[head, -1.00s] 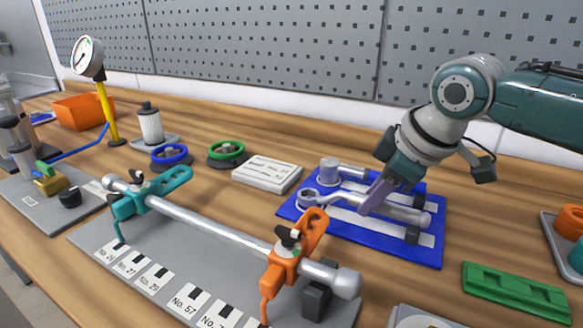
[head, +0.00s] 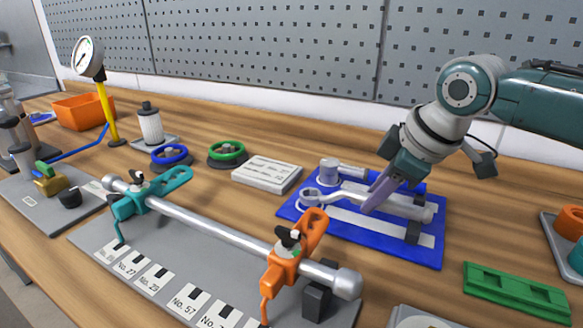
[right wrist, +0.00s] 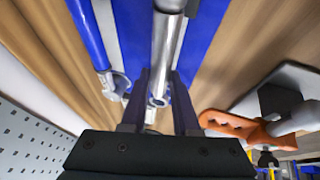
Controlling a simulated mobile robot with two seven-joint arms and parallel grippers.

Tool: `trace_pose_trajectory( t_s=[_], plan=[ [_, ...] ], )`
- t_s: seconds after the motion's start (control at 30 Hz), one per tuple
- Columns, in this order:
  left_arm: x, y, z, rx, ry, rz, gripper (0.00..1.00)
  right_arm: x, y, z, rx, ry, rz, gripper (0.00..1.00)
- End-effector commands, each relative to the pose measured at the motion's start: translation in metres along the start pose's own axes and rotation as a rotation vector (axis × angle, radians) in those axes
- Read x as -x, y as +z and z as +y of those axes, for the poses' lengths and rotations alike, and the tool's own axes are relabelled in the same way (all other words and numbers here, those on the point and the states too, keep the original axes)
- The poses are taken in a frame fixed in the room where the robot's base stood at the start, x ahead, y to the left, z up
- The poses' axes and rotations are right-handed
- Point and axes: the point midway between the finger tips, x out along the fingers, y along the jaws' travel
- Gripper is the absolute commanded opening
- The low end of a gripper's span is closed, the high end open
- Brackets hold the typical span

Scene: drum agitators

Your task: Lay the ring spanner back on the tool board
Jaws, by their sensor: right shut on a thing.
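The ring spanner (head: 345,196) is silver, with its ring end at the left and its thick handle at the right. It lies over the blue tool board (head: 375,250), close above or on it; I cannot tell which. My right gripper (head: 374,197) is shut on the spanner's shaft from above. In the right wrist view the fingers (right wrist: 160,103) stand either side of the spanner (right wrist: 166,50). A white strip on the board shows bare in front of the spanner. My left gripper is not in view.
Another silver tool (head: 329,170) lies at the board's back. A clamped rod (head: 215,230) with teal and orange clamps stands front left. A white box (head: 267,173) is left of the board, a green tray (head: 515,290) right of it.

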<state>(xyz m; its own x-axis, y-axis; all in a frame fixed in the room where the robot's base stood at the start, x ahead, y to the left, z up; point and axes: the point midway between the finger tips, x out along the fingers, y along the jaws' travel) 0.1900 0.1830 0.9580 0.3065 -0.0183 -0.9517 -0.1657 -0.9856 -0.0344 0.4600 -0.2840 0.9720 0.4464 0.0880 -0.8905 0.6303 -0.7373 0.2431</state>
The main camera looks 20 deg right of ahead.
Motion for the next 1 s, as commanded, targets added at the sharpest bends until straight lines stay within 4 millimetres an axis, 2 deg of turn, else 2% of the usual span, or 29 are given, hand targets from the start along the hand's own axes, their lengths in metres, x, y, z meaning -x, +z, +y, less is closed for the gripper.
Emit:
trace_pose_trajectory(
  t_s=[0.83,0.87,1.0],
  plan=[
    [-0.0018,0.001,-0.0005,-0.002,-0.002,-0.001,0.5,-0.007,0.0024,-0.0015,0.0,0.002,0.002,0.0],
    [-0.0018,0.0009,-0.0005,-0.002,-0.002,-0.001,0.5,-0.007,0.0024,-0.0015,0.0,0.002,0.002,0.32],
    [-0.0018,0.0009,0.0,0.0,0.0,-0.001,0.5,-0.007,0.0026,-0.0015,0.0,0.001,0.002,0.48]
  ],
)
